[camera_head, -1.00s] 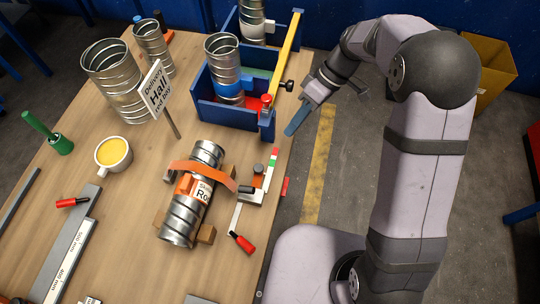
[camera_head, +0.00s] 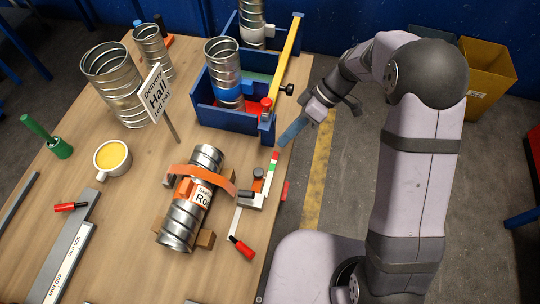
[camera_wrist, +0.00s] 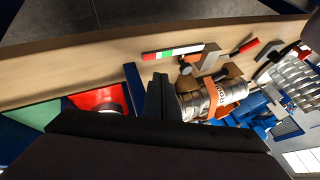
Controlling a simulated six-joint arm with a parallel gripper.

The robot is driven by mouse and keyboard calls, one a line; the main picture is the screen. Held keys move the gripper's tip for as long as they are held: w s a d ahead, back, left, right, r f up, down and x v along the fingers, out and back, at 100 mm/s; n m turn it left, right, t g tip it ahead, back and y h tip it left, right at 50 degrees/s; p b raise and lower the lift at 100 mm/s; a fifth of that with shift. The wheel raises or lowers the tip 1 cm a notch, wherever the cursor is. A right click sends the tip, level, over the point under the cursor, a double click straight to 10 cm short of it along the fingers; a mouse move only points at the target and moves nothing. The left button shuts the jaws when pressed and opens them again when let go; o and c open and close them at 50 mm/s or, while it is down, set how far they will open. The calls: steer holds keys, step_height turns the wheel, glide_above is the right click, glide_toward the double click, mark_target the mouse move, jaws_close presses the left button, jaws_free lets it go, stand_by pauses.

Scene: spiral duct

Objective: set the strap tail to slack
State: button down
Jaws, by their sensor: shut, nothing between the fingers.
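An orange strap (camera_head: 200,172) arches over a spiral duct (camera_head: 182,218) lying on the bench in wooden cradle blocks. A dark-tipped piece (camera_head: 246,194) shows at the strap's right end; I cannot tell whether it is the strap tail. Beside it is a small fixture with a dark knob (camera_head: 258,173) and a red, white and green strip (camera_head: 271,172). The strip (camera_wrist: 172,52) and the duct (camera_wrist: 232,88) also show in the wrist view. My gripper (camera_head: 283,143) is shut and empty, its blue fingers just above and right of the strip's far end. The fingers (camera_wrist: 160,92) look dark in the wrist view.
A blue divided bin (camera_head: 240,122) with upright ducts stands behind, close to my gripper. A red-handled lever (camera_head: 241,246) lies in front of the fixture. A sign (camera_head: 157,95), a yellow-filled cup (camera_head: 112,157) and a ruler (camera_head: 70,262) are farther left.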

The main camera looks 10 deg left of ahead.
mark_target(267, 180)
steer(key=x, duration=0.5)
steer(key=shift+s+p, duration=0.1)
steer(key=shift+p, duration=0.2)
steer(key=s, duration=0.1)
steer(key=s+p, duration=0.1)
steer(key=shift+s+a+r, duration=0.25)
steer(key=shift+s+a, duration=0.1)
steer(key=shift+s+a+f, duration=0.1)
steer(key=shift+s+a, duration=0.05)
steer(key=shift+s, duration=0.3)
steer(key=shift+s, duration=0.2)
steer(key=shift+s+b, duration=0.85)
steer(key=shift+s, duration=1.2)
steer(key=shift+f, duration=0.1)
